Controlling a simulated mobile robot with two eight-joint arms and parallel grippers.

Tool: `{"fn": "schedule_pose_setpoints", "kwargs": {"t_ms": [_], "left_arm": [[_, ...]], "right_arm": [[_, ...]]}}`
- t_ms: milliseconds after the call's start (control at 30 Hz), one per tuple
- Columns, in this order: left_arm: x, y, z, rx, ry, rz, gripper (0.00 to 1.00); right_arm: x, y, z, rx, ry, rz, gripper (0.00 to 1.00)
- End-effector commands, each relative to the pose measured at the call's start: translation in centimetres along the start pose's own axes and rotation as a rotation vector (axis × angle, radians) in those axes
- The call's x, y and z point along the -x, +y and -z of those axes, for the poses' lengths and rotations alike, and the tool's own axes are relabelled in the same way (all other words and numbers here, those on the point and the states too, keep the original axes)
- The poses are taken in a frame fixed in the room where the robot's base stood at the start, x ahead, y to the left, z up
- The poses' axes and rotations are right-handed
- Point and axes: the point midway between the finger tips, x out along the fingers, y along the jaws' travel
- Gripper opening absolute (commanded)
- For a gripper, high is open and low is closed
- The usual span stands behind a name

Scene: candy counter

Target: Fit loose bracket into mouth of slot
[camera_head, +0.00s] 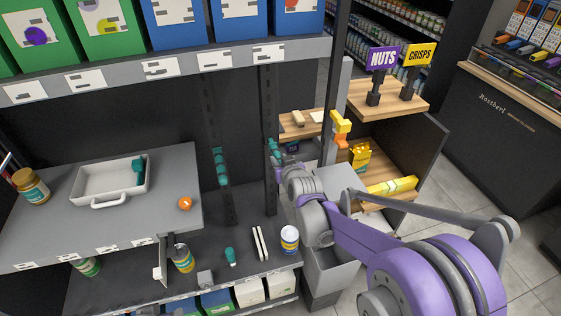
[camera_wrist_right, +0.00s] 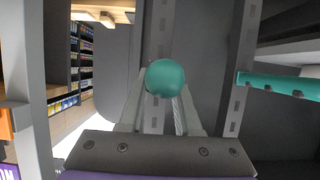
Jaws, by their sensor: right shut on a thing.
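My right gripper (camera_head: 276,158) is at the right slotted upright (camera_head: 268,110) of the shelf unit. It is shut on a teal bracket, whose round end (camera_wrist_right: 165,78) shows between the fingers in the right wrist view. A slotted upright (camera_wrist_right: 159,112) runs directly behind the bracket there. I cannot tell whether the bracket touches a slot, since its far end is hidden. More teal brackets (camera_head: 221,167) sit on the left upright (camera_head: 211,120), and one (camera_wrist_right: 280,85) sticks out at right in the wrist view. My left gripper is not in view.
A grey board (camera_head: 60,222) holds a white tray (camera_head: 90,186) with a teal piece, a jar (camera_head: 31,186) and an orange item (camera_head: 185,204). The lower shelf (camera_head: 215,268) holds cans and another teal piece (camera_head: 230,256). An upper shelf (camera_head: 200,66) overhangs the uprights.

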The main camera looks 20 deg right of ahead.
Motion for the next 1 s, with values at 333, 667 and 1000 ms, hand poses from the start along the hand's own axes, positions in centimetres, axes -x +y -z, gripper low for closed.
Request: {"fn": "schedule_pose_setpoints", "kwargs": {"t_ms": [333, 667, 1000], "left_arm": [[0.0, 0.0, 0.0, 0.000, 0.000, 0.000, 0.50], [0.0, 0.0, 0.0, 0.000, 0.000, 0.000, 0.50], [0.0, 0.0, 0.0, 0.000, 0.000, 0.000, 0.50]], "right_arm": [[-0.8, 0.0, 0.3, 0.000, 0.001, 0.000, 0.00], [-1.6, 0.0, 0.7, 0.000, 0.001, 0.000, 0.00], [-2.4, 0.0, 1.0, 0.000, 0.001, 0.000, 0.00]]}}
